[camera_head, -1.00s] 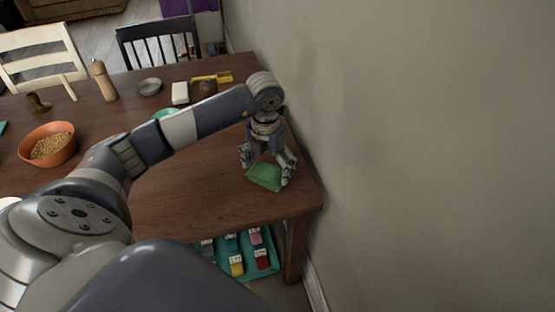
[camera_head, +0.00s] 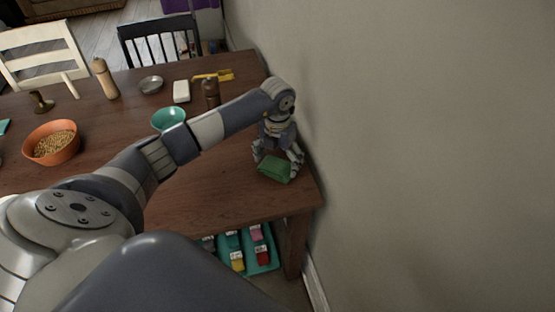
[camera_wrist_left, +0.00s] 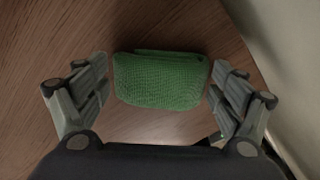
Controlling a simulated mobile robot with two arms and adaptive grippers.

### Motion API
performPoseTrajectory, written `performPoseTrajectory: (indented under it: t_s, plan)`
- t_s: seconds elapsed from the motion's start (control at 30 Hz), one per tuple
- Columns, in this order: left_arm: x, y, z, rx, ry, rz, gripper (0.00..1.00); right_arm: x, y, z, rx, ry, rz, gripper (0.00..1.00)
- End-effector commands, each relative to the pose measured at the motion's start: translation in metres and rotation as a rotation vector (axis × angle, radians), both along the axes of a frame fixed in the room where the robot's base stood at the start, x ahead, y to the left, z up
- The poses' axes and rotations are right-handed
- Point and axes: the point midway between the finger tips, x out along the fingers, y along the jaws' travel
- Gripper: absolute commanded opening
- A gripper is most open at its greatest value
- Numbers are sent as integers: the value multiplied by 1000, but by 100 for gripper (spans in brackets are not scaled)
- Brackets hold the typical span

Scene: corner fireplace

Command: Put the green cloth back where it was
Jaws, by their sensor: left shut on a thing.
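The green cloth (camera_head: 274,169) is a small folded pad near the right end of the wooden table (camera_head: 225,190), by the wall. My left gripper (camera_head: 276,163) is above it, pointing down and shut on it. In the left wrist view, the cloth (camera_wrist_left: 160,80) lies between the two fingers, one at each short end. I cannot tell whether the cloth rests on the tabletop or hangs just above it. My right gripper is not in view.
The wall (camera_head: 420,150) runs close along the table's right end. A teal bowl (camera_head: 168,118), a dark brown mill (camera_head: 211,94) and an orange bowl (camera_head: 50,143) stand on the table. A teal tray (camera_head: 265,262) with several small packs is below. Tabletop left of the cloth is clear.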

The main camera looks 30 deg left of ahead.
Motion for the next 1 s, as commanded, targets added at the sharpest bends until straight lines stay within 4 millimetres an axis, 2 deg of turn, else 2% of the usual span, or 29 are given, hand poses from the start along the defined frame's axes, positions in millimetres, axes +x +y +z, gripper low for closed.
performPoseTrajectory:
  t_s: [0.07, 0.1, 0.17, 0.53, 0.67, 0.77, 1.0]
  plan:
    - [0, 0, -3, 0, 0, 0, 69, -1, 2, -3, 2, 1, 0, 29]
    - [0, 0, -3, 0, 0, 0, 90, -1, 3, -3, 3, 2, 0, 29]
    - [0, 0, -2, 0, 0, 0, 100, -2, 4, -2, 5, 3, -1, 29]
    - [0, 0, -2, 0, 0, 0, 100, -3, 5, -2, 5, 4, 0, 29]
    - [0, 0, 4, 0, -1, 0, 100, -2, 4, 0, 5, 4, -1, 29]
    - [2, 1, 17, 0, -5, -1, 100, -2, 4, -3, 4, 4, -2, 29]
    - [2, 1, 68, 1, -6, 0, 100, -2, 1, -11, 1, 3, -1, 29]
